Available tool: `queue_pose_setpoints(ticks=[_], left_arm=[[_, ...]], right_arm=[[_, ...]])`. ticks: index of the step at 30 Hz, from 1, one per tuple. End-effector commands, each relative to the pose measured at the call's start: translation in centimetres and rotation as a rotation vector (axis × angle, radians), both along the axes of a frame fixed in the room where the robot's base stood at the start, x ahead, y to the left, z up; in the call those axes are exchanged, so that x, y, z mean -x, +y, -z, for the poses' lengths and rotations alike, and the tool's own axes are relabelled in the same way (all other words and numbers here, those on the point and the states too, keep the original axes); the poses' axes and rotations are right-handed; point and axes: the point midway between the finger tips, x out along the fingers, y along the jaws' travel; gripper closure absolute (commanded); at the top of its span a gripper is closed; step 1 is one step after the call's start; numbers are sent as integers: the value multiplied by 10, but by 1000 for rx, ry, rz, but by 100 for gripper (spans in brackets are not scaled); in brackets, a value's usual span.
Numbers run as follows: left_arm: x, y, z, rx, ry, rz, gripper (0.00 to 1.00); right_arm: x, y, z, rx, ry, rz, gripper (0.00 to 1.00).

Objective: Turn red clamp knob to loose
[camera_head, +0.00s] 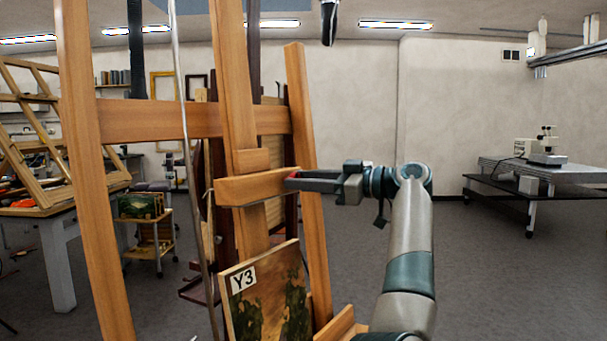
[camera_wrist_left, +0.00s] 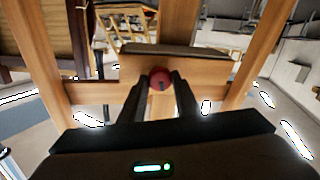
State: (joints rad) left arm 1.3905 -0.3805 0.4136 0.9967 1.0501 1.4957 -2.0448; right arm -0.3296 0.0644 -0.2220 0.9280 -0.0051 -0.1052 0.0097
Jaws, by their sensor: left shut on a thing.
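The red clamp knob (camera_wrist_left: 160,78) is round and sits on the front of the wooden easel's crosspiece (camera_head: 250,187). In the head view, only a small red part of the knob (camera_head: 292,175) shows at the end of my fingers. My left gripper (camera_head: 294,180) reaches the knob from the right. In the left wrist view, the two dark fingers of my left gripper (camera_wrist_left: 160,88) are on either side of the knob, shut on it. A dark mark shows on the knob's face; the setting cannot be read. My right gripper is not in view.
A painting labelled Y3 (camera_head: 265,295) rests on the easel below the crosspiece. A thin rod (camera_head: 187,150) runs down the easel's front. A dark wheeled table (camera_head: 540,190) stands at the right. A workbench (camera_head: 50,215) stands at the left. Open floor lies right of my arm.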

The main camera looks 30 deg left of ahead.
Motion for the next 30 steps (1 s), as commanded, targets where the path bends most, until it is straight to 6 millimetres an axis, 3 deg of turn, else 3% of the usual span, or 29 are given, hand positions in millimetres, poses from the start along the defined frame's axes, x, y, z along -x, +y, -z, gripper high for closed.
queue_pose_setpoints(ticks=[6,12,20,30], left_arm=[[0,-1,-4,36,-187,-25,93],[0,0,-3,69,-372,-54,93],[1,0,-3,111,-616,-88,93],[2,1,-3,166,-933,-132,93]], right_arm=[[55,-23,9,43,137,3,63],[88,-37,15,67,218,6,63],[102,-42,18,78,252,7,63],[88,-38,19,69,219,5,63]])
